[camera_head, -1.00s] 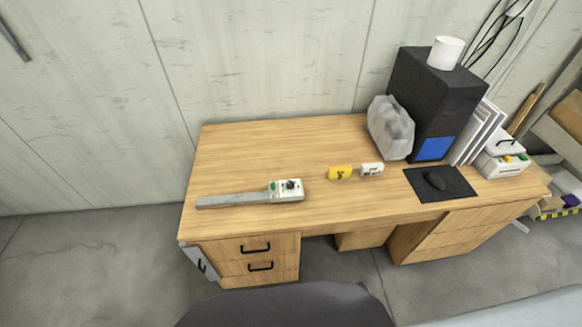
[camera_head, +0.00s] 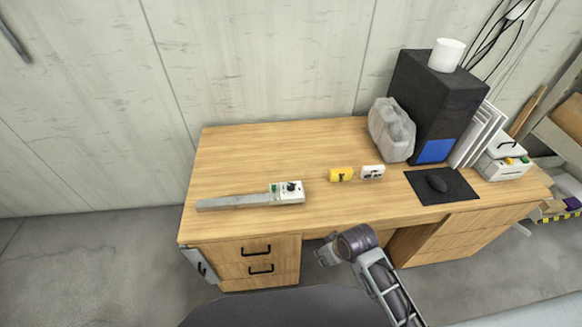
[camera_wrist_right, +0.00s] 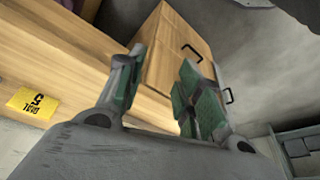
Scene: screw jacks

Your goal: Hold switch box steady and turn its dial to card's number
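The switch box (camera_head: 287,191) is a small white box with a black dial and a green button, at the right end of a long grey bar on the desk. The dial's number cannot be read. A yellow card (camera_head: 341,175) stands right of the box; it also shows in the right wrist view (camera_wrist_right: 35,104), with a black mark resembling a 5, its lettering seemingly upside down. My right gripper (camera_head: 326,251) is in front of the desk's edge, apart from the box and card. Its fingers (camera_wrist_right: 157,92) are spread and empty. My left gripper is out of view.
The grey bar (camera_head: 234,202) runs left of the box. A white block with dark marks (camera_head: 372,172) sits beside the card. A mouse pad (camera_head: 455,187), black tower (camera_head: 415,100) and clear container (camera_head: 391,130) are at right. The desk's left rear is clear.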

